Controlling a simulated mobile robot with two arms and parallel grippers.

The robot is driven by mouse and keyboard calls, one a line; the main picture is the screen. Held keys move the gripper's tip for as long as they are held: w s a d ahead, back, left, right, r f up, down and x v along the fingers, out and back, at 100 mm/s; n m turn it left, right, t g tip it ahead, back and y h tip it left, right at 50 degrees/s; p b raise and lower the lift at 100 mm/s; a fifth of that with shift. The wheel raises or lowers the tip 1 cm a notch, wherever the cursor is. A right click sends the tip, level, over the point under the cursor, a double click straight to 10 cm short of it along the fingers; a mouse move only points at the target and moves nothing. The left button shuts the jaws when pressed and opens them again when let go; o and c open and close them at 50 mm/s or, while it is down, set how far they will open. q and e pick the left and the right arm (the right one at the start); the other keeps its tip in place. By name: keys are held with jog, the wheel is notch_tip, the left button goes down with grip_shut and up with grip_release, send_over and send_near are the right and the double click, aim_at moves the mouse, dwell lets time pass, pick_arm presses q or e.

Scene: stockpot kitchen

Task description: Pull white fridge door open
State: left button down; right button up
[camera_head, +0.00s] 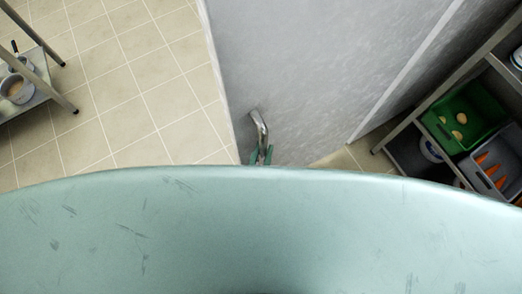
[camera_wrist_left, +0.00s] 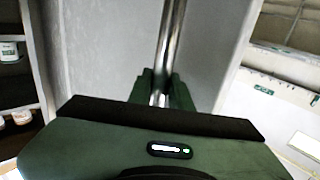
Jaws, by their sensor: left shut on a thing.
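The white fridge door (camera_head: 310,70) shows as a pale grey upright panel in the head view. Its curved metal handle (camera_head: 260,127) is near the door's left edge. My left gripper (camera_head: 262,156) is at the lower part of the handle, its green fingers on either side of the bar. In the left wrist view the handle (camera_wrist_left: 172,40) runs down between the fingers of my left gripper (camera_wrist_left: 162,92), which is shut on it. The door panel (camera_wrist_left: 105,45) is behind it. I cannot tell how far the door stands open. My right gripper is not in view.
A rack at right holds a green crate (camera_head: 465,115) and a grey crate (camera_head: 490,160) with orange items. A metal table (camera_head: 30,90) with cups stands at far left. Tiled floor (camera_head: 140,80) is clear between it and the door. My own body covers the lower head view.

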pick_arm(q)
jog(key=shift+w+d, duration=0.1)
jog(key=c, duration=1.3)
grip_release()
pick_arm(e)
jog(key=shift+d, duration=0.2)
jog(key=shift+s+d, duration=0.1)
pick_arm(q)
jog(key=b+v, duration=0.2)
jog(key=v, duration=0.5)
jog(key=shift+s, duration=0.4)
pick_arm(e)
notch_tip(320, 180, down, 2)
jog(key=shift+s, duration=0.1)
